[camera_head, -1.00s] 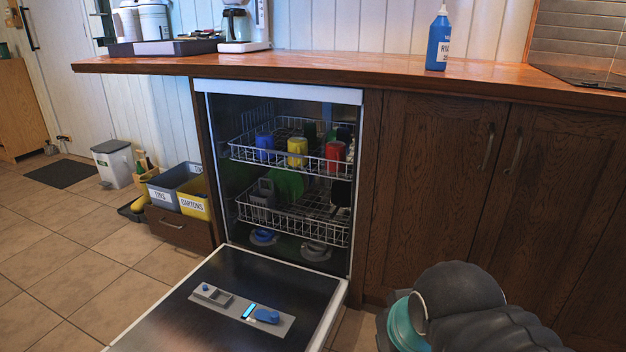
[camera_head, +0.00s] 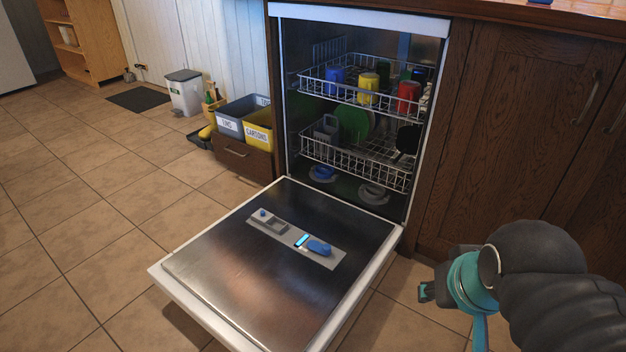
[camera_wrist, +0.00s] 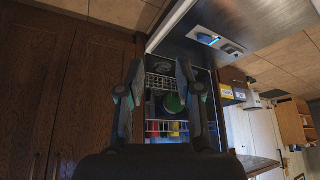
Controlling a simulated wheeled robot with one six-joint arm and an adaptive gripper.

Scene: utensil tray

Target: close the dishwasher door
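The dishwasher door (camera_head: 270,285) is folded down open, nearly level, its inner metal face up with a grey dispenser panel (camera_head: 297,239) on it. In the wrist view the door (camera_wrist: 248,25) shows at the upper right. The dishwasher's inside is open to view, with an upper rack (camera_head: 345,95) and a lower rack (camera_head: 375,172), both inside the cavity. My gripper (camera_head: 428,292) is to the right of the door, apart from it. In the wrist view its two fingers (camera_wrist: 158,70) stand apart with nothing between them.
Mugs in blue, yellow (camera_head: 369,88) and red stand in the upper rack. Brown cabinets (camera_head: 520,130) are right of the dishwasher. A pulled-out drawer with bins (camera_head: 258,130) stands to its left. The tiled floor (camera_head: 90,230) left of the door is clear.

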